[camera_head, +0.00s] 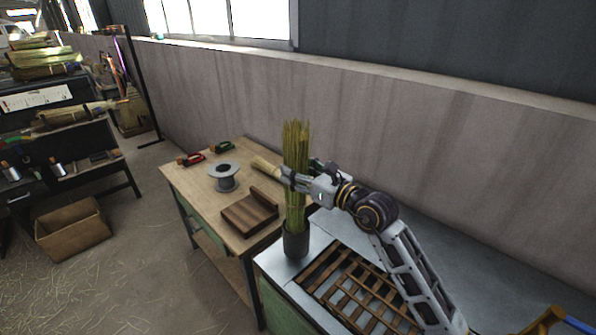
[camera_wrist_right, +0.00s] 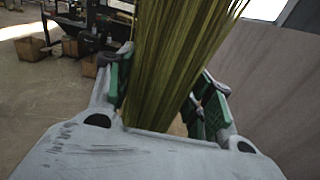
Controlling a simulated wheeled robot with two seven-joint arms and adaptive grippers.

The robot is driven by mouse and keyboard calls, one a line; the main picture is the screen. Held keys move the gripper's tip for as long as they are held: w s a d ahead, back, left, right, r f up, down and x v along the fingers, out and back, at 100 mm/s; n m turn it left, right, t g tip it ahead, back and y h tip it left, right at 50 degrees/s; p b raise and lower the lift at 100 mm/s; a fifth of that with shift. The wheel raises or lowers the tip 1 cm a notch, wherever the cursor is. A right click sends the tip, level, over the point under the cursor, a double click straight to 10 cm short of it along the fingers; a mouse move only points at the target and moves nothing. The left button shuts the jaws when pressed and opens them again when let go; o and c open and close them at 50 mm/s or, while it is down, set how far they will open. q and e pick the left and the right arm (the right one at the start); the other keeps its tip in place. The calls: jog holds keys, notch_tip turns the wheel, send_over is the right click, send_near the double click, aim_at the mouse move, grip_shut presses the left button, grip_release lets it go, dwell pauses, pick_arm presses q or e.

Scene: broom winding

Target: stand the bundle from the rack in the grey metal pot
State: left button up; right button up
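The bundle of long green-yellow stalks (camera_head: 295,140) stands about upright, its lower end inside the grey metal pot (camera_head: 296,241). The pot stands on the metal-topped bench near its left corner. My right gripper (camera_head: 289,177) is around the middle of the bundle, well above the pot's rim. In the right wrist view the stalks (camera_wrist_right: 180,60) fill the space between the green finger pads, which look shut on them. Whether the bundle's foot touches the pot's floor is hidden. The slatted wooden rack (camera_head: 350,283) lies on the bench right of the pot, with no bundle seen on it. My left gripper is out of view.
A wooden table (camera_head: 207,184) adjoins on the left. It holds a grey spool (camera_head: 226,178), a brown wooden block (camera_head: 249,213), red-handled (camera_head: 190,159) and green-handled (camera_head: 221,147) tools. A cardboard box (camera_head: 73,229) sits on the straw-strewn floor. A wall runs behind the benches.

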jog(key=o, duration=0.3)
jog(key=shift+o, duration=0.2)
jog(key=v, duration=1.2)
dwell(0.4)
dwell(0.7)
jog(key=shift+f, duration=0.1)
dwell(0.4)
